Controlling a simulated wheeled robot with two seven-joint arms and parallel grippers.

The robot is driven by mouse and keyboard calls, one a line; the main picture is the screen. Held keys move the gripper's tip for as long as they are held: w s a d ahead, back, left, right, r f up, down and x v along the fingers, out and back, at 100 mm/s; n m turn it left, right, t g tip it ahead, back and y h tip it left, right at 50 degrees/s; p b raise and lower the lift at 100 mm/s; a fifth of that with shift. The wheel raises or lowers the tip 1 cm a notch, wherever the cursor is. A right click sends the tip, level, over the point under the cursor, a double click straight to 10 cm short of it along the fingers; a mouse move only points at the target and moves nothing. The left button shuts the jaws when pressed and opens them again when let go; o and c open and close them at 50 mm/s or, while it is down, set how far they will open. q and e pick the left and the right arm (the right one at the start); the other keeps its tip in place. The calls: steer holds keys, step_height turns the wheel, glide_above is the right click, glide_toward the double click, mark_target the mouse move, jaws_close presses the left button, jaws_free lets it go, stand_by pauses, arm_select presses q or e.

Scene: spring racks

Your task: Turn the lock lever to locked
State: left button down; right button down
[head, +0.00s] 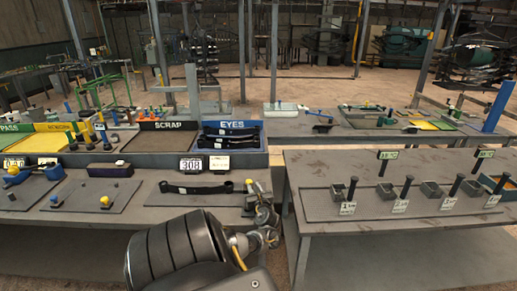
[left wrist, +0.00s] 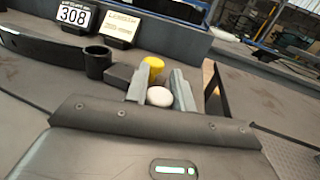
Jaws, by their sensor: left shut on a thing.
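My left gripper (head: 256,190) reaches in from the bottom over the front bench, at the right end of a dark spring strip (head: 205,188). In the left wrist view its two grey fingers (left wrist: 161,92) are shut on a white round knob (left wrist: 159,97), which looks like the lock lever's end. A yellow cap (left wrist: 152,68) stands just beyond the knob. A dark block and a black upright cylinder (left wrist: 97,62) are left of the fingers. The rest of the lever is hidden by the fingers, so its angle cannot be told. My right gripper is not in view.
A 308 display (head: 191,164) stands behind the strip, beside a small sign. Blue EYES bin (head: 262,132) and SCRAP bin (head: 168,126) are behind. Other fixtures with yellow knobs (head: 105,200) are at the left. A separate table (head: 400,235) with small bins is at the right.

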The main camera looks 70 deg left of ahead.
arm_select(q)
steer(key=shift+a, duration=0.1)
steer(key=c, duration=1.2)
jaws_free()
steer(key=shift+s, duration=0.1)
steer(key=shift+d, duration=0.2)
steer(key=d, duration=0.3)
steer(key=d+p, duration=0.1)
steer(key=d, duration=0.3)
steer(key=s+d+p, duration=0.1)
steer(key=d, duration=0.2)
steer(key=shift+s+d, duration=0.1)
steer(key=shift+d, duration=0.1)
